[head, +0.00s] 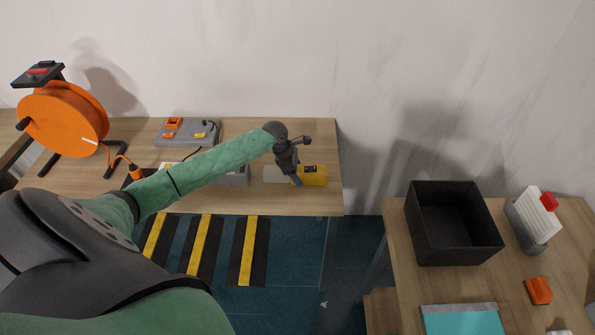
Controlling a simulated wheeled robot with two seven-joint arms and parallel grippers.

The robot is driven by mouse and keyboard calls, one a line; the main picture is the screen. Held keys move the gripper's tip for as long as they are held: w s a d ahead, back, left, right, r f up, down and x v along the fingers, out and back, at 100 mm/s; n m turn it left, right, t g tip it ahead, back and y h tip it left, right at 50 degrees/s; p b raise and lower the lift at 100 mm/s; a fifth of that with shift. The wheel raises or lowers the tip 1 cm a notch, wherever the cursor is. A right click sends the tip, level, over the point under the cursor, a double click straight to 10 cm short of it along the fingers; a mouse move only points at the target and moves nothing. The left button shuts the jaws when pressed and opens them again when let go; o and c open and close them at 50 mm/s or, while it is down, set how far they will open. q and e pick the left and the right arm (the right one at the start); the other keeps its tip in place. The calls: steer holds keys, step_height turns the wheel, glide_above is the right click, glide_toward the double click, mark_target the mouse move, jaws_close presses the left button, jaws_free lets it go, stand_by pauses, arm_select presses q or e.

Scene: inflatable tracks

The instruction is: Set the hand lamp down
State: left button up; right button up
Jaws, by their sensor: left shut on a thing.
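My left gripper (297,180) reaches over the right end of the wooden table (333,148) by the wall. It points down and is shut on the hand lamp (315,176), a small yellow body with a dark part on top. The lamp is at the table's right end, beside a pale flat patch (274,174). The gripper hides part of the lamp's left side. I cannot tell whether the lamp touches the tabletop. My right gripper is not in view.
An orange cable reel (62,122) stands at the table's left. A grey case (187,133) with orange items lies behind my arm. On the right table (470,282) are a black open bin (453,222), a rack of white plates (537,218) and an orange block (539,290). Striped floor strips (248,250) lie below.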

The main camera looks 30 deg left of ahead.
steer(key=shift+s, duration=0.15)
arm_select(q)
steer(key=o, duration=1.2)
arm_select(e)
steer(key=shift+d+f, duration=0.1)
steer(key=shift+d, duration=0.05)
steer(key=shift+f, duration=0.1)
arm_select(q)
steer(key=shift+a+r, duration=0.1)
steer(key=shift+r, duration=0.2)
steer(key=b+v, duration=0.3)
steer(key=v, duration=0.7)
steer(key=shift+s, duration=0.1)
steer(key=shift+s+a+r, duration=0.15)
steer(key=shift+a+r, duration=0.05)
steer(key=shift+r, duration=0.45)
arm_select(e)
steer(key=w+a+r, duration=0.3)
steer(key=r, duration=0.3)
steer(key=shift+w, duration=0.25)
